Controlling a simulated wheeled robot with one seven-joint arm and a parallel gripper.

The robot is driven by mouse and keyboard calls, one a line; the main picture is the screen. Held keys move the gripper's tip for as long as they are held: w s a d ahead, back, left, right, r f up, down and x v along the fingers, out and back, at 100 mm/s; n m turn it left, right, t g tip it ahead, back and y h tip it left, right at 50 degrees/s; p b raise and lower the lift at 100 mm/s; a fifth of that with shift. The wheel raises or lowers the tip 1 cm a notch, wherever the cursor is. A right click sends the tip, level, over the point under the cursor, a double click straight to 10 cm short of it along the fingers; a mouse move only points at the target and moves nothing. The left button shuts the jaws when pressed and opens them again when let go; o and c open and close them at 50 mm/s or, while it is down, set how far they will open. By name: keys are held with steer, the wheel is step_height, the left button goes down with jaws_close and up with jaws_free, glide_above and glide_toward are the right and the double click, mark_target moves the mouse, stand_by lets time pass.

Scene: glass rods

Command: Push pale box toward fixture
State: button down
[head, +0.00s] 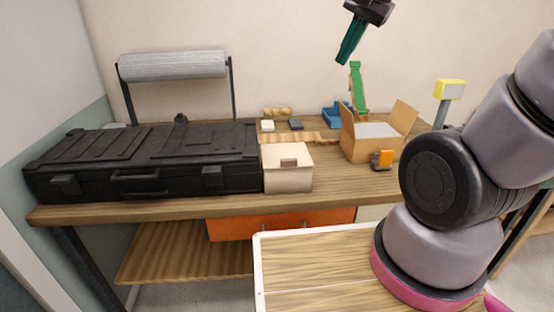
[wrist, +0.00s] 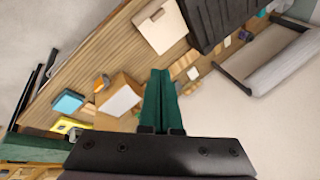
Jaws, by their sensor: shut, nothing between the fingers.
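The pale box (head: 287,172) stands on the wooden bench near its front edge, beside the right end of the black case. It has a small brown patch on its upper front edge. In the wrist view the pale box (wrist: 163,32) shows at the top, beyond my fingertips. My gripper (head: 346,58) hangs high above the back of the bench, to the right of the pale box and well apart from it. In the wrist view its green fingers (wrist: 160,75) are together with nothing between them. I cannot tell which thing is the fixture.
The black case (head: 150,165) fills the bench's left side, under a grey roll (head: 172,66) on a stand. An open carton (head: 378,135), orange item (head: 381,160), blue bin (head: 335,115) and green upright (head: 358,88) stand right. A wavy wooden strip (head: 300,137) lies behind the box.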

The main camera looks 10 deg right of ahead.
mark_target(302, 165)
steer(key=w+a+f+m+g+h, duration=0.1)
steer(key=w+a+f+m+g, duration=0.15)
steer(key=a+f, duration=0.35)
steer(key=w+a+f+m+g+h, duration=0.1)
steer(key=w+a+f+m, duration=0.25)
steer(key=f, duration=0.45)
steer(key=w+a+f+m+g, duration=0.1)
steer(key=w+a+f+m, duration=0.25)
steer(key=a+f, duration=0.2)
steer(key=f, duration=0.7)
steer(key=d+f, duration=0.1)
steer(key=f, duration=0.3)
steer(key=shift+s, duration=0.35)
steer(key=d, duration=0.7)
steer(key=shift+d, duration=0.4)
